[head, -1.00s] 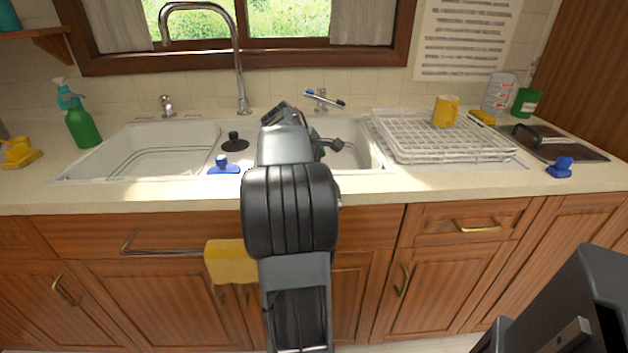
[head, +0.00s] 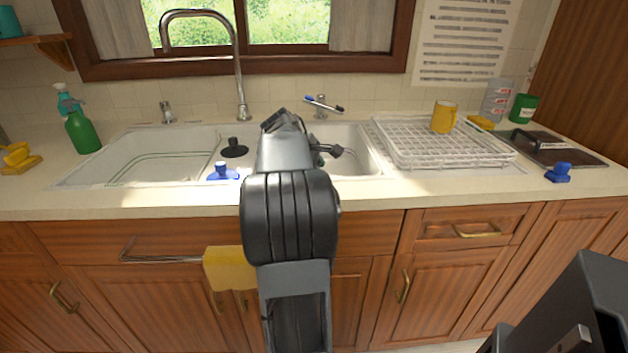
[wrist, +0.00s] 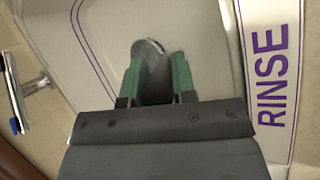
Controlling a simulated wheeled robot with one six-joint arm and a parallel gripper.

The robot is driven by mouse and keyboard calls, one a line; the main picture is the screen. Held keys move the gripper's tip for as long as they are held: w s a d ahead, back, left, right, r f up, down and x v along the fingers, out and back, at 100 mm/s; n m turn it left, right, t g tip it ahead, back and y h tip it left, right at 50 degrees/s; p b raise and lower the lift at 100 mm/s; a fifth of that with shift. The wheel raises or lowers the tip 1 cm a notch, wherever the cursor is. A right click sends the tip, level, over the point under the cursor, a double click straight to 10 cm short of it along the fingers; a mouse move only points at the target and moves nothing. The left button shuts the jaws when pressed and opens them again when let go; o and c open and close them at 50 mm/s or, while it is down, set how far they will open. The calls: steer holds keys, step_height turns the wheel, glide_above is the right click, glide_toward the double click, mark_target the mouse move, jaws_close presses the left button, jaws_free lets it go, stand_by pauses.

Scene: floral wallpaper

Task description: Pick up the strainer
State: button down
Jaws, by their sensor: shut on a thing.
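In the wrist view, my gripper (wrist: 156,66) has its two green fingers shut on a dark grey piece with a rounded, shiny metal end, which looks like the strainer (wrist: 147,48). Much of it is hidden between the fingers. It is over the white right sink basin, beside the strip marked RINSE (wrist: 272,75). I cannot tell whether it is clear of the basin floor.
A black stopper (head: 235,149) and a blue object (head: 222,171) are near the basin divider. The tap (head: 240,75) rises behind. A white dish rack (head: 440,150) with a yellow mug (head: 445,117) stands right of the sink. The left basin (head: 150,155) looks mostly clear.

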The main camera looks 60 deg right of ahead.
steer(key=shift+r, duration=0.1)
step_height(320, 180, up, 10)
steer(key=p, duration=0.4)
steer(key=shift+r, duration=0.1)
step_height(320, 180, up, 11)
steer(key=p, duration=1.1)
